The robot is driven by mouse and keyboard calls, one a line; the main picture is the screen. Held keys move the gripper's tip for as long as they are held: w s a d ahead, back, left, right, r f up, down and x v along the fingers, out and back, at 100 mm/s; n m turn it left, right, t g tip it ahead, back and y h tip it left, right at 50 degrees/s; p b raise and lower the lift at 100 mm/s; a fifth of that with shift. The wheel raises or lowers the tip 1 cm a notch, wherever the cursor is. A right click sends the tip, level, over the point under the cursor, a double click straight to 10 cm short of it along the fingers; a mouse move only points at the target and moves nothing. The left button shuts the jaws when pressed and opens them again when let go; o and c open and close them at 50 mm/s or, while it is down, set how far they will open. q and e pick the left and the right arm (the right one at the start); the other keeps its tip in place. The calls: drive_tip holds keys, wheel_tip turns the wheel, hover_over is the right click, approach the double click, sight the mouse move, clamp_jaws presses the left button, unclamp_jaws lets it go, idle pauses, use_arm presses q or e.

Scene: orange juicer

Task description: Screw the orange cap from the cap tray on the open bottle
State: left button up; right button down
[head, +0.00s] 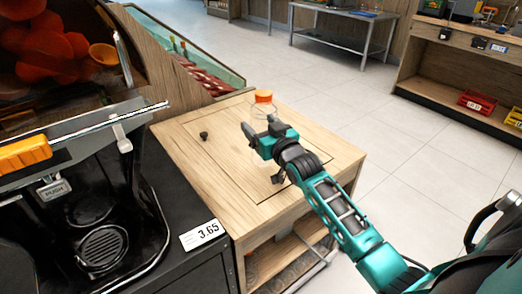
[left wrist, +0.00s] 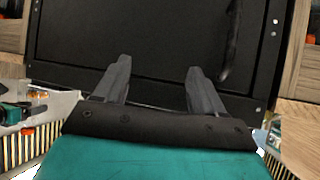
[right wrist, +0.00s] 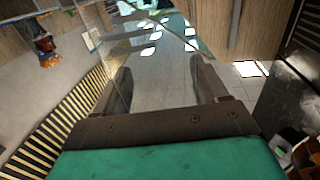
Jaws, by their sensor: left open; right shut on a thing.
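A clear bottle (head: 265,109) stands upright over the wooden table, with the orange cap (head: 263,96) on its mouth. Whether the cap is screwed tight cannot be told. My right gripper (head: 257,130) is at the bottle's body, below the cap, and hides part of it. In the right wrist view its fingers (right wrist: 160,68) stand apart, shut on the see-through bottle, which is hard to make out there. My left gripper (left wrist: 158,68) is open and empty in the left wrist view, facing a dark panel; it is not in the head view. I cannot make out the cap tray.
The wooden table (head: 225,205) has a small black knob (head: 204,136) on its top and is otherwise mostly clear. The juicer (head: 100,215) stands at the left, with a price tag (head: 201,234) beside it. A shelf unit with red crates (head: 482,103) is far right.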

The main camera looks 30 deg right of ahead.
drive_tip(key=shift+f, duration=0.95)
drive_tip(key=shift+f+b, duration=0.75)
drive_tip(key=shift+f, duration=1.45)
drive_tip(key=shift+c, duration=0.2)
unclamp_jaws()
drive_tip(key=shift+f, duration=0.1)
drive_tip(key=shift+r, duration=0.25)
drive_tip(key=s+p, duration=0.2)
drive_tip(key=s, duration=1)
drive_tip(key=shift+a, duration=0.45)
drive_tip(key=shift+f, duration=0.1)
